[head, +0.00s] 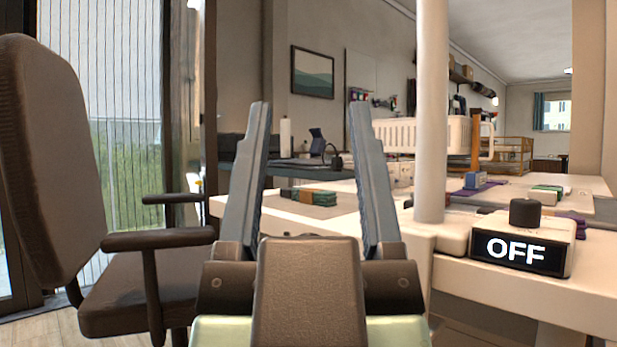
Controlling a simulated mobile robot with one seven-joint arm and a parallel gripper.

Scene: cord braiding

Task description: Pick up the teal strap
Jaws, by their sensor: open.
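My gripper (310,108) is open and empty in the head view, its two grey fingers pointing up and spread apart. It is in front of the pale table (440,240), and the far scene shows between its fingers. A small folded green bundle (318,198) with a dark reddish part lies on the table, seen low between the fingers and well beyond them. Another small green piece (546,192) lies farther right on the table, beside something pale. Both are small in the picture, and I cannot tell which is the teal strap.
A white post (431,110) rises from the table right of my gripper. A control box (522,243) reading OFF, with a dark knob, sits at the front edge. A blue block (476,181) lies behind it. A brown office chair (60,160) stands at left.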

